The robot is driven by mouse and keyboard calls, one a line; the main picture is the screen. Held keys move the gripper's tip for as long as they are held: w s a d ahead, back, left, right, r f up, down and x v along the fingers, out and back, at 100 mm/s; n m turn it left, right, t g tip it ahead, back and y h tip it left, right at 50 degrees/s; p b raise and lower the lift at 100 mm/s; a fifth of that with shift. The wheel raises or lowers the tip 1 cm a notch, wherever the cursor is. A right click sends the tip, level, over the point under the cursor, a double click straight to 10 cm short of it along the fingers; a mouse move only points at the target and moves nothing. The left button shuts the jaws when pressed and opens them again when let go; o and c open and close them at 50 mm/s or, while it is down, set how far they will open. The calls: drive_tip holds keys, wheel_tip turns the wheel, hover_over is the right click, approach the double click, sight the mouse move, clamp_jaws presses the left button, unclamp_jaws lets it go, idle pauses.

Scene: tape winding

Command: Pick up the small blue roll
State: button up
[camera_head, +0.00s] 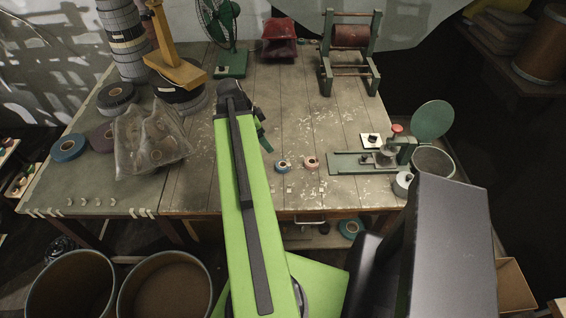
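A small blue roll (282,166) with a pale centre lies on the worn wooden table (190,190), near the table's front middle. A small pink roll (311,162) lies just to its right, apart from it. My green arm reaches up over the table to the left of the blue roll. My gripper (266,146) hangs from the arm's far end, up and left of the blue roll and apart from it. The gripper is small and partly hidden by my arm, so its opening cannot be made out.
A larger blue roll (68,147) and a clear plastic bag (150,140) lie on the left. A green-based device (375,160) stands at right, a winding frame (350,50) behind. Pale scraps (290,190) lie near the front edge. Brown bins (165,285) stand below.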

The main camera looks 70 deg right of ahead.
drive_tip(key=b, duration=1.2)
hover_over(281, 163)
drive_tip(key=w+a, duration=0.1)
drive_tip(key=a, duration=0.1)
drive_tip(key=f, duration=1.1)
drive_tip(key=shift+a+f, duration=0.2)
drive_tip(key=shift+f, duration=0.1)
drive_tip(key=shift+s+f, duration=0.1)
drive_tip(key=b+x, duration=0.4)
drive_tip(key=x, duration=0.1)
drive_tip(key=shift+a+f+b, duration=0.15)
drive_tip(key=shift+b, duration=0.2)
drive_tip(key=shift+r, duration=0.2)
drive_tip(key=shift+c, duration=0.4)
drive_tip(key=c, duration=1.4)
